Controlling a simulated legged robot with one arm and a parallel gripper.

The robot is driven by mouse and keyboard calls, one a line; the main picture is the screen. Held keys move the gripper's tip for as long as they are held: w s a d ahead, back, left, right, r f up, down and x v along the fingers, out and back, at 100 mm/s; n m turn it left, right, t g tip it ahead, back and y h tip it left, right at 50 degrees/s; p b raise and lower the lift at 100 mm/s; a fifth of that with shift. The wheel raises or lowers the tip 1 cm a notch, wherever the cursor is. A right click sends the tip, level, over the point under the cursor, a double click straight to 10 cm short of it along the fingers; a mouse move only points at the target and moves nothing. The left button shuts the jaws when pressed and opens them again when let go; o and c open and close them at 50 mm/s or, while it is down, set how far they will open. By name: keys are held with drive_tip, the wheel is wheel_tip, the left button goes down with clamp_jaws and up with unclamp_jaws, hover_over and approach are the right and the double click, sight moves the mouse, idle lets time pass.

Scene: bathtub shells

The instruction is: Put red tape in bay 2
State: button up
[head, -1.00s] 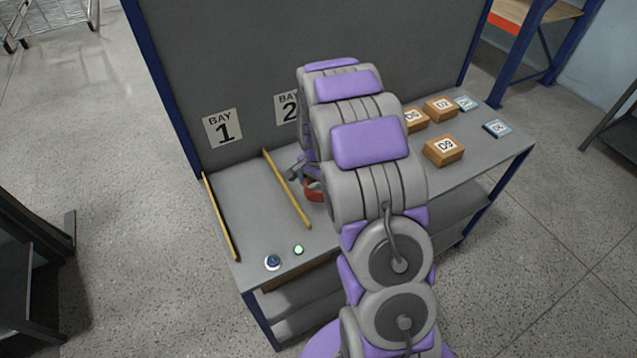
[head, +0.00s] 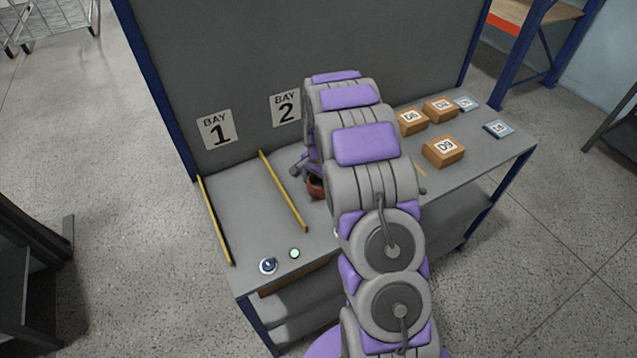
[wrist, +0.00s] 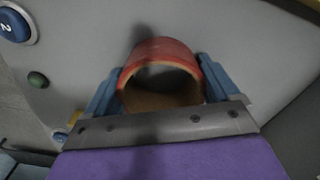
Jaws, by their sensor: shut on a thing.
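The red tape (head: 316,188) is a red ring with a tan inside, partly hidden behind my arm in the head view. It lies just right of the second yellow divider (head: 284,191), on the side below the "BAY 2" sign (head: 286,109). In the wrist view the red tape (wrist: 158,52) stands between the blue fingers of my gripper (wrist: 160,88), which is shut on it. In the head view only a small part of my gripper (head: 301,168) shows. Whether the tape touches the shelf surface, I cannot tell.
The "BAY 1" sign (head: 217,130) hangs left, above the area between two yellow dividers. A blue button (head: 268,266) and a green button (head: 295,254) sit at the front edge. Labelled boxes (head: 443,151) and blue flat items (head: 498,129) stand at the right.

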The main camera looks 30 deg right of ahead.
drive_tip(key=o, duration=0.9)
drive_tip(key=shift+d, duration=0.15)
drive_tip(key=shift+a, duration=0.4)
wheel_tip(320, 180, up, 12)
drive_tip(key=p, duration=0.2)
drive_tip(key=s+a+r+n, duration=0.3)
drive_tip(key=s+a+r, duration=0.3)
drive_tip(key=s+r, duration=0.25)
drive_tip(key=s+a+r+n, duration=0.1)
drive_tip(key=s+a+n, duration=0.2)
drive_tip(key=s, duration=0.7)
drive_tip(key=s+a+r+n+g, duration=0.1)
drive_tip(key=s+a+n, duration=0.2)
drive_tip(key=s, duration=0.7)
drive_tip(key=s+a+r+n, duration=0.2)
drive_tip(key=s+a+n, duration=0.1)
drive_tip(key=s, duration=0.8)
drive_tip(key=shift+a+n+g, duration=0.2)
drive_tip(key=shift+n+g, duration=0.2)
